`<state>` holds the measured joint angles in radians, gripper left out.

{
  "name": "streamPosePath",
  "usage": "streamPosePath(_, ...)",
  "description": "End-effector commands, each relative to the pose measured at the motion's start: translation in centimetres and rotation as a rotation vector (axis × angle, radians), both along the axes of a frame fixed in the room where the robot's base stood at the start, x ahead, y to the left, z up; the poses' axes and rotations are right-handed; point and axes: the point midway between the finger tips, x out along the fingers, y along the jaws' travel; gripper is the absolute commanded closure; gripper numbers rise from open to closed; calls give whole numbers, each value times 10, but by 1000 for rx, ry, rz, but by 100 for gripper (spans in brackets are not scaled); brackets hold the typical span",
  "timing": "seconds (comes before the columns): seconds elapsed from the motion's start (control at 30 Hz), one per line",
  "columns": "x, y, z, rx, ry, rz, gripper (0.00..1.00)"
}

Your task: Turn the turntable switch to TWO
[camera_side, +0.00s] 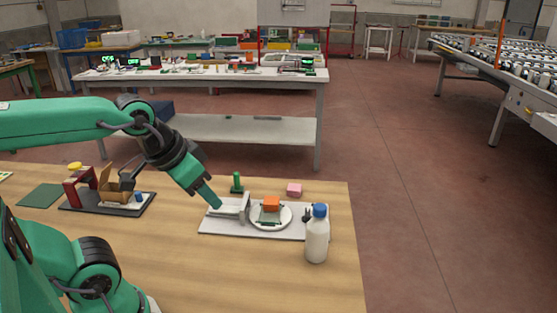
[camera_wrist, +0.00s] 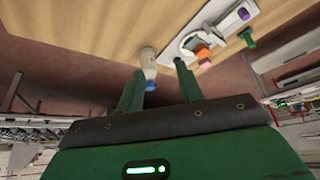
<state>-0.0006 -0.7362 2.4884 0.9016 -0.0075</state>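The turntable (camera_side: 285,218) is a round white disc on a pale base plate (camera_side: 222,231), with an orange block (camera_side: 271,203) on it. It also shows in the wrist view (camera_wrist: 189,44). A small dark part (camera_side: 306,214), perhaps the switch, shows at the plate's right end. A bottle partly hides it, and its setting cannot be read. My gripper (camera_side: 213,201) is above the plate's left end, away from that dark part. In the wrist view my gripper (camera_wrist: 158,67) has its two green fingers apart with nothing held.
A white bottle (camera_side: 317,241) with a blue cap stands at the plate's right front corner. A green peg (camera_side: 237,183) and pink block (camera_side: 294,190) are behind the plate. A dark tray (camera_side: 75,208) with a red frame is at left. The table's front middle is clear.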

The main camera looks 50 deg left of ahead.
Motion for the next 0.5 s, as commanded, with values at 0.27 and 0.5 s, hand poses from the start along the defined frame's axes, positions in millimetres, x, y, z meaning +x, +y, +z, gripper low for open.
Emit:
streamPosePath(0.27,27,2,9,-25,46,58,64)
streamPosePath(0.5,68,5,17,-61,104,145,64)
